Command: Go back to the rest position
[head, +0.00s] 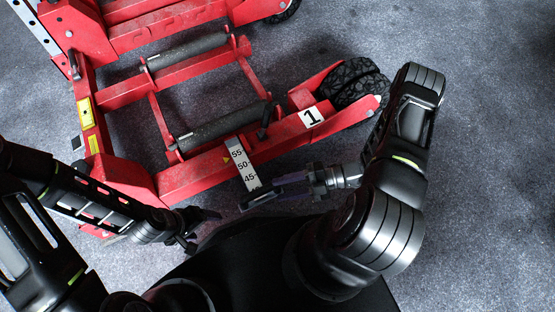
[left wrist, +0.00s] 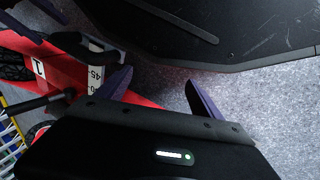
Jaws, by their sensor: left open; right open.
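The red trolley jack (head: 178,183) stands on the floor across the upper left of the head view. Its near bar has a "1" label (head: 311,117) and a white scale strip (head: 242,163) marked 55, 50 and 45. My left gripper (head: 203,230) is open and empty, close to my base and apart from the jack's near bar. In the left wrist view its two fingers (left wrist: 158,90) stand apart with grey floor between them. My right gripper (head: 270,193) is open, beside the lower end of the scale strip; whether it touches the strip cannot be told.
Two dark rollers (head: 188,50) lie across the jack's frame. A black wheel (head: 353,82) sits at its right end. Grey carpet (head: 480,130) is free on the right. My black base fills the bottom of the head view.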

